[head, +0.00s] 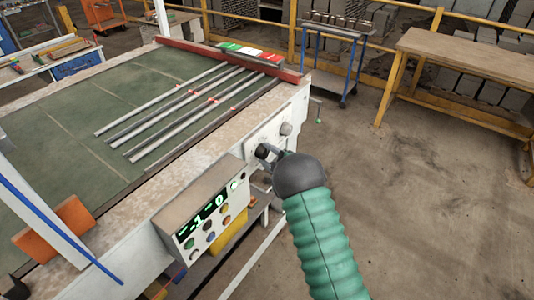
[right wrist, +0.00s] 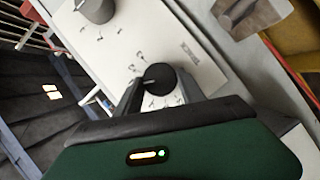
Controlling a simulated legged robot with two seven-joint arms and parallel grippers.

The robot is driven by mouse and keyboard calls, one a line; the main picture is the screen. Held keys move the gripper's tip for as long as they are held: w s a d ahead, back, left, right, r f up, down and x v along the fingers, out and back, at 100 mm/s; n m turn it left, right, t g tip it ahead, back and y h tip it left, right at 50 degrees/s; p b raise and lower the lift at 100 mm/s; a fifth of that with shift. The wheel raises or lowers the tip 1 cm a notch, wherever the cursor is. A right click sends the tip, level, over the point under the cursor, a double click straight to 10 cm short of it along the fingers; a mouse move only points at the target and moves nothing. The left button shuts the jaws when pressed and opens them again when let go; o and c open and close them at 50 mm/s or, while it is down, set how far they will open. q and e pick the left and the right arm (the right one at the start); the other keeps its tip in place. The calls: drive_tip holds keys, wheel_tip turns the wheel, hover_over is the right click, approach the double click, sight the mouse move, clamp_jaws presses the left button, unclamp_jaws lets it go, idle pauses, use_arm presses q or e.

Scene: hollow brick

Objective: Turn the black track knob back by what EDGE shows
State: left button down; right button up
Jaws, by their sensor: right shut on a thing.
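The black track knob (right wrist: 160,78) sits on a white panel with dial marks around it in the right wrist view. My right gripper (right wrist: 162,90) has one finger on each side of the knob and is shut on it. In the head view my right gripper (head: 267,154) reaches the machine's white side panel and hides most of the knob. A control box (head: 172,212) left of it carries a lit green display (head: 202,214) that seems to read "-1 0", with coloured buttons below. I cannot make out an EDGE label. My left gripper is not in view.
A larger grey knob (right wrist: 97,8) is on the same panel; it also shows in the head view (head: 285,129). The green machine bed (head: 60,120) holds several metal rails. A wooden bench (head: 470,55) and a trolley (head: 338,30) stand behind. The floor at right is clear.

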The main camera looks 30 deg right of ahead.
drive_tip(key=shift+s+f, duration=0.1)
drive_tip(key=shift+f, duration=0.15)
drive_tip(key=o, duration=1.4)
drive_tip(key=shift+c, duration=0.2)
drive_tip(key=shift+r, duration=0.1)
drive_tip(key=s+r, duration=0.3)
drive_tip(key=s, duration=1.3)
drive_tip(key=shift+d+b, duration=0.4)
drive_tip(key=shift+d, duration=0.05)
